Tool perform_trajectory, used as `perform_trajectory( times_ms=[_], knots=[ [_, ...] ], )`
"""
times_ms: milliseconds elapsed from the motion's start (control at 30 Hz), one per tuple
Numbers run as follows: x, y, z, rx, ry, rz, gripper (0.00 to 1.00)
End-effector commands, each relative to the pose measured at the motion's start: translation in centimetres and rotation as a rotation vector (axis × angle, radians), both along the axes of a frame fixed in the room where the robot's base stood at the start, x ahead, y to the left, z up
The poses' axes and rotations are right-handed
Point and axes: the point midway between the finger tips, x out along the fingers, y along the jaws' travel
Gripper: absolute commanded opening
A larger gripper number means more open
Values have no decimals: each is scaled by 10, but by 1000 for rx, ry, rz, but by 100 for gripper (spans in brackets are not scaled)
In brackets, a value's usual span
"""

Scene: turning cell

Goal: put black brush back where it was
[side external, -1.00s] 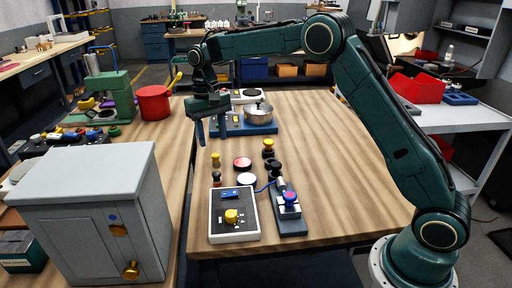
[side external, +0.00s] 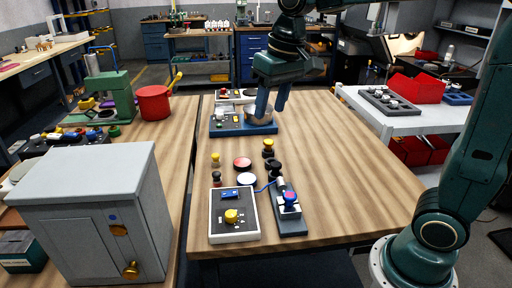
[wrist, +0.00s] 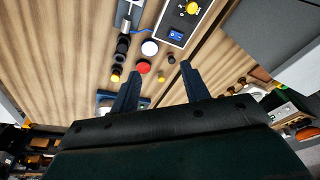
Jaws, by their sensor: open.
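My gripper (side external: 272,105) is open, its two blue fingers pointing down over the back part of the wooden table, in front of the metal bowl on the blue-based device (side external: 240,129). Nothing shows between the fingers. In the wrist view the open gripper (wrist: 160,75) has bare table and small parts beyond its fingertips. I cannot make out a black brush for certain. Short black pieces (side external: 274,166) stand mid-table beside a yellow-topped black piece (side external: 268,148); they are too small to tell what they are.
A red disc (side external: 242,164) and a white disc (side external: 246,180) lie mid-table. A control box with a yellow knob (side external: 233,234) and a small blue-topped fixture (side external: 290,222) are in front. A grey cabinet (side external: 85,180) stands left. The table's right side is clear.

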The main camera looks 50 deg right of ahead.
Motion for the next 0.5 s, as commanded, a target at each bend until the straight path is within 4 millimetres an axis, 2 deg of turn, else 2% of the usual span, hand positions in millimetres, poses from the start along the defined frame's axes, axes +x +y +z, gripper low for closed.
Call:
perform_trajectory(
  times_ms=[33, 233, 500],
  knots=[
    [-13, 0, 3, -2, -19, 6, 46],
    [-59, -3, 5, -16, -86, 36, 46],
    [-118, -6, -6, -40, -175, 75, 46]
  ],
)
